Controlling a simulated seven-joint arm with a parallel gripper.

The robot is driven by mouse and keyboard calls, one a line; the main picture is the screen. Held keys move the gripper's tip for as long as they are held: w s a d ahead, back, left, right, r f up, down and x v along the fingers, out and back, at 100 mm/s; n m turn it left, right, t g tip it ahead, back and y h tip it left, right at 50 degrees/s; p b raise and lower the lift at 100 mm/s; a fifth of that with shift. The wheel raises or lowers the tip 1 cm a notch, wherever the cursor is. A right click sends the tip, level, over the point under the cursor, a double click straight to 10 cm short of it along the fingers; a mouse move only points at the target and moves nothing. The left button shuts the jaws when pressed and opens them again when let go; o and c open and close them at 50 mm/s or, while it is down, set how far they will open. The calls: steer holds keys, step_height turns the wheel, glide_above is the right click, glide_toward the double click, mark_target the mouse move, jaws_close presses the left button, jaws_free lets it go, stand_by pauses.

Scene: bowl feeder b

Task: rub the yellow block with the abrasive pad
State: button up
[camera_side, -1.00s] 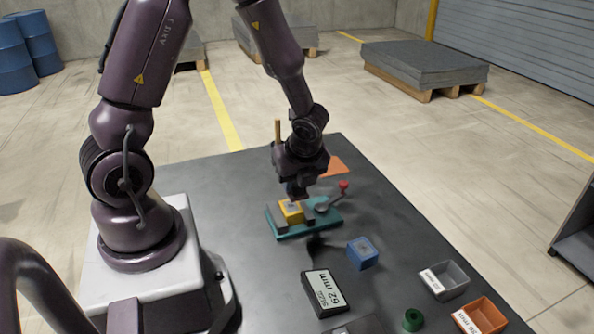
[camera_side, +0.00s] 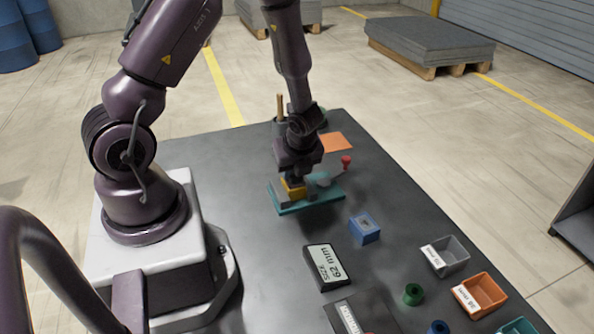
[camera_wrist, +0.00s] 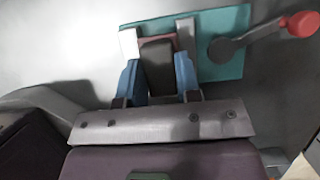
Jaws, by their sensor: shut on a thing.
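The yellow block (camera_side: 292,190) sits in a vise with a teal base (camera_side: 310,207) and grey jaws, and is partly covered by my gripper in the side view. My gripper (camera_side: 294,178) is right over the block, pointing down. In the wrist view its blue fingers (camera_wrist: 159,82) are shut on a dark block-shaped piece, apparently the abrasive pad (camera_wrist: 157,68). The pad is low over the vise (camera_wrist: 225,62) between its jaws and hides the yellow block there. I cannot tell whether pad and block touch.
The vise's red-knobbed lever (camera_side: 346,161) sticks out to the right. A blue box (camera_side: 364,230), a size display (camera_side: 326,268), a green ring (camera_side: 413,294), a grey bin (camera_side: 445,258) and an orange bin (camera_side: 480,296) stand nearer the front. An orange sheet (camera_side: 335,142) lies behind.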

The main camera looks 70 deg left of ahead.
mark_target(297, 184)
steer(key=shift+a+f, duration=0.1)
steer(key=shift+a, duration=0.35)
steer(key=shift+a+r, duration=0.25)
steer(key=shift+a, duration=0.5)
steer(key=shift+d+f, duration=0.1)
steer(key=shift+f, duration=0.1)
steer(key=shift+d+r, duration=0.1)
steer(key=shift+d, duration=2.8)
step_height(297, 184, up, 8)
steer(key=shift+a, duration=0.1)
